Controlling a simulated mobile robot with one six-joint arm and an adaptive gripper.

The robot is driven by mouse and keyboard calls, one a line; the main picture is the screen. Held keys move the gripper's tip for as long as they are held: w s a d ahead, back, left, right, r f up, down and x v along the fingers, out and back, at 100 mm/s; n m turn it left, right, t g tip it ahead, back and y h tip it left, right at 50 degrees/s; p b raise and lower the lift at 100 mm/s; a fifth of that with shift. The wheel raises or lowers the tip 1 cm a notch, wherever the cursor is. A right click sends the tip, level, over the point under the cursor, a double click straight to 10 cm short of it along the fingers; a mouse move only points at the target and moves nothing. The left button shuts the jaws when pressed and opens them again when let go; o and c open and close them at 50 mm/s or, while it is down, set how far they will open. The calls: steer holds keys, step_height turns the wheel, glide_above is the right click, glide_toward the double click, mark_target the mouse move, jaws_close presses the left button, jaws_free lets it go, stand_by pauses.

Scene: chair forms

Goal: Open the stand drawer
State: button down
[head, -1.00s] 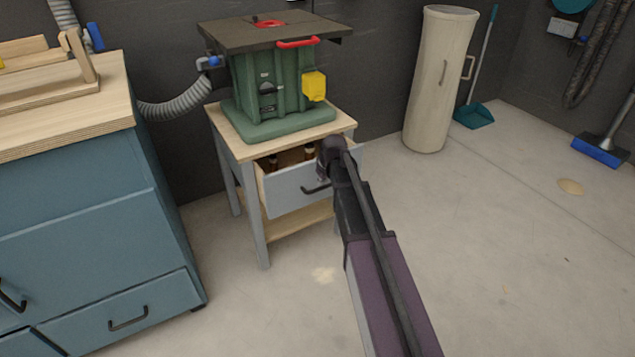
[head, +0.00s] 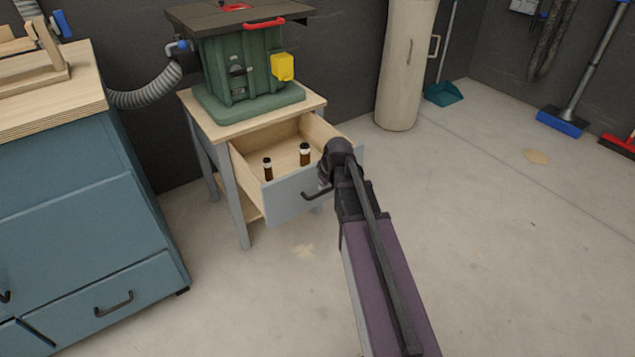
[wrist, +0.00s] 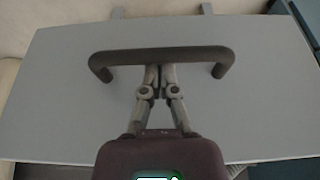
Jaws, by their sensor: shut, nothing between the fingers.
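The stand drawer (head: 292,193) has a grey-blue front and a pale wood inside, and it stands well out from the wooden stand (head: 200,118). Its dark bar handle (head: 318,194) is partly hidden by my arm in the head view. In the wrist view the handle (wrist: 160,57) crosses the grey drawer front (wrist: 75,110). My gripper (wrist: 160,72) is shut, with its fingertips reaching under the handle bar at its middle. In the head view my wrist hides the fingers.
A green machine (head: 245,75) with a dark top sits on the stand. A blue cabinet (head: 75,225) stands close on the left. A beige cylinder (head: 405,70) is behind to the right. The concrete floor on the right is mostly clear.

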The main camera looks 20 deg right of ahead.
steer(key=shift+s+d, duration=0.15)
steer(key=shift+s, duration=0.3)
steer(key=shift+r, duration=0.1)
steer(key=p+v, duration=0.9)
steer(key=shift+s+r, duration=0.2)
steer(key=shift+r, duration=0.15)
stand_by(0.5)
stand_by(0.5)
